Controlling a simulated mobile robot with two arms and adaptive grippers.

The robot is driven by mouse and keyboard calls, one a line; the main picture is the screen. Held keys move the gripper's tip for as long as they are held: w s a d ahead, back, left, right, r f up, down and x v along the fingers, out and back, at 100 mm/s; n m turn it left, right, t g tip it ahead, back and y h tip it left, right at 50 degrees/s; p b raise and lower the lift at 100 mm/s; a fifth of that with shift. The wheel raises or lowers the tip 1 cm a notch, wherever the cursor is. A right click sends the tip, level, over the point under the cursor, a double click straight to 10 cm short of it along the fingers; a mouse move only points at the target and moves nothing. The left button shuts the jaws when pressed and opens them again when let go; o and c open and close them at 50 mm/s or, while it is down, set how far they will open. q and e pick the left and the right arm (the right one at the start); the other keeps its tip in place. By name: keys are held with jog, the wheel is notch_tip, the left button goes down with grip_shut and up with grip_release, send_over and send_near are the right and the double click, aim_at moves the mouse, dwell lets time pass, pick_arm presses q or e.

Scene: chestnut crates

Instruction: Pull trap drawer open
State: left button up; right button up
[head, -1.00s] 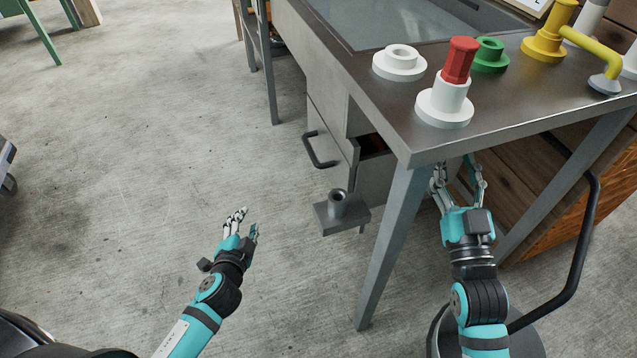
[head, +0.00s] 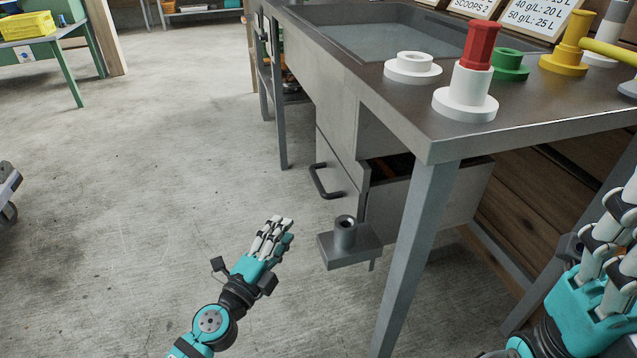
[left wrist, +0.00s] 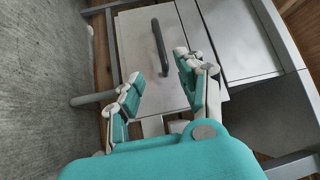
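The grey drawer front (head: 338,165) is under the left side of the metal table, with a dark bar handle (head: 322,182) on it. Behind the front, a dark gap under the tabletop shows some orange inside. My left gripper (head: 276,232) is open and empty, below and left of the handle in the head view. In the left wrist view, the handle (left wrist: 160,48) stands upright on the pale drawer front (left wrist: 138,40), beyond my spread fingers (left wrist: 157,72) and apart from them. My right gripper (head: 612,225) is at the right edge, partly cut off; its grip is unclear.
A grey block with a short tube (head: 346,245) sticks out below the drawer. A table leg (head: 418,250) stands right of it. White, red, green and yellow fittings stand on the tabletop (head: 440,125).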

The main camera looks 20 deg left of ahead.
aim_at(319, 180)
pick_arm(q)
jog(key=p+x, duration=0.1)
jog(key=x, duration=1.5)
jog(key=shift+w, duration=0.45)
grip_shut()
